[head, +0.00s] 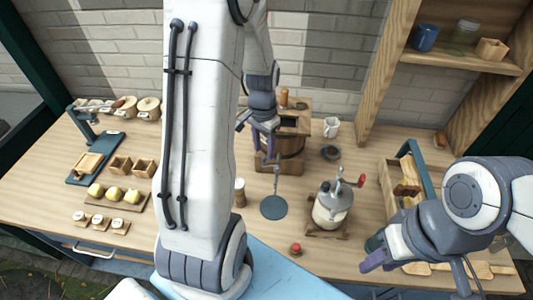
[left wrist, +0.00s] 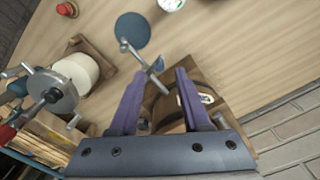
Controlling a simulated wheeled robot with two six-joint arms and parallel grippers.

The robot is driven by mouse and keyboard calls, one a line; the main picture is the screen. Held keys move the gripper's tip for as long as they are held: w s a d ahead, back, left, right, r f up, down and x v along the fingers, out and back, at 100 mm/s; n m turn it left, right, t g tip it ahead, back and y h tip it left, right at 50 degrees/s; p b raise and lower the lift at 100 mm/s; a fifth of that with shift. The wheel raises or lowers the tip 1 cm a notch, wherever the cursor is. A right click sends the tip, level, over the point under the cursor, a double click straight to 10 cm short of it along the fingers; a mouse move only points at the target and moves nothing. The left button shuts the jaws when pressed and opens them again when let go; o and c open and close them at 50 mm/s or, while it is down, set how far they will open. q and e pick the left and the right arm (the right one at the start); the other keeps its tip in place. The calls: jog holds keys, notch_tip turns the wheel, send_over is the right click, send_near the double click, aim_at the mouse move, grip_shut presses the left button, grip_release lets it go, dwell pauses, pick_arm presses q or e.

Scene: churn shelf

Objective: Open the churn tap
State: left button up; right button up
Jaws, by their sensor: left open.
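The wooden churn (head: 288,158) stands at the back middle of the table. Its metal tap (head: 277,178) sticks out of its front, above a flat blue disc (head: 273,208). My left gripper (head: 257,136) is at the upper front left of the churn. In the left wrist view its fingers (left wrist: 157,74) are spread apart, with the tap (left wrist: 142,62) showing between and beyond them. I cannot tell how near the tips are to it. The churn (left wrist: 178,108) lies partly behind the right finger. My right gripper (head: 418,274) is open at the front right.
A small red-topped item (head: 296,249) is at the front edge. A wooden crate (head: 403,180) is on the right. Fruit and small boxes fill the left. Shelves (head: 463,60) stand at back right.

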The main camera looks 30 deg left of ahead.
aim_at(265, 158)
pick_arm(q)
jog(key=shift+f, duration=1.7)
